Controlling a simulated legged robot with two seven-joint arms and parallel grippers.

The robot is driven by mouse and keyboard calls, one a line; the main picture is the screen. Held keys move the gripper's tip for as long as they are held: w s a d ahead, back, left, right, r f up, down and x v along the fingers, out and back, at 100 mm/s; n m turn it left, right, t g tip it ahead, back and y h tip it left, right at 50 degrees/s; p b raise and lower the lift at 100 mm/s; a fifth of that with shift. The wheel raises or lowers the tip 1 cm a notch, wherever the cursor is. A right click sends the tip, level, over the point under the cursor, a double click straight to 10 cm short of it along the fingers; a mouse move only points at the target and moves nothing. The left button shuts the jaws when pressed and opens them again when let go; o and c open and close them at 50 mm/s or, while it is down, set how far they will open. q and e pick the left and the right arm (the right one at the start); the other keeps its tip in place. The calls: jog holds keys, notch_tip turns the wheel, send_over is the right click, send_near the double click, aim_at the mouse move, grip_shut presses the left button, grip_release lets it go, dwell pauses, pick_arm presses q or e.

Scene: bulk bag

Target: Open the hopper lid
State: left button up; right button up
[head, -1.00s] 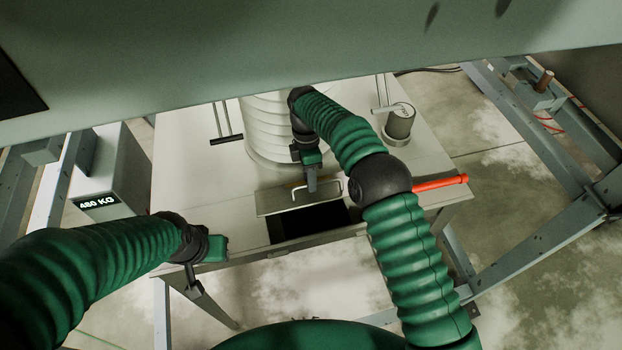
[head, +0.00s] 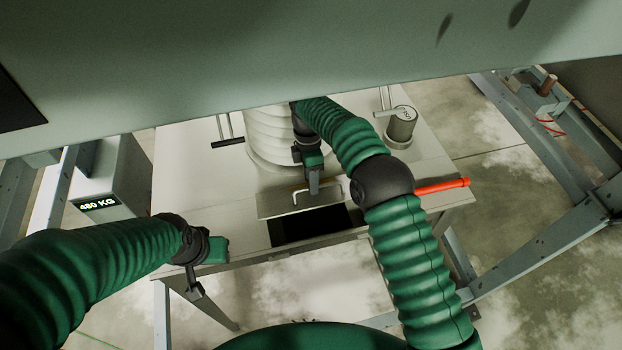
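The hopper lid (head: 275,206) is a flat grey plate with a pale U-shaped handle (head: 296,197). It lies on the far side of a dark rectangular opening (head: 312,224) in the hopper top, most of which is uncovered. My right gripper (head: 314,190) points down at the lid's handle, with its fingertips at or just over the bar. Whether the fingers are closed on the bar is not clear. My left gripper (head: 196,291) hangs at the front left edge of the table, away from the lid. Its finger gap does not show clearly.
A white ribbed spout (head: 268,138) stands behind the lid, partly hidden by my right arm. A grey cylinder (head: 401,126) stands at the back right. A red handle (head: 443,186) sticks out right. A box reading 480 KG (head: 120,185) is at left. A large grey-green surface (head: 300,50) covers the top.

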jog(key=shift+w, duration=0.1)
jog(key=shift+w+r, duration=0.15)
jog(key=shift+r, duration=0.15)
notch_tip(320, 180, up, 11)
jog(key=w+p, duration=0.2)
jog(key=p, duration=0.5)
jog(key=shift+a, duration=0.3)
jog(key=shift+w, duration=0.1)
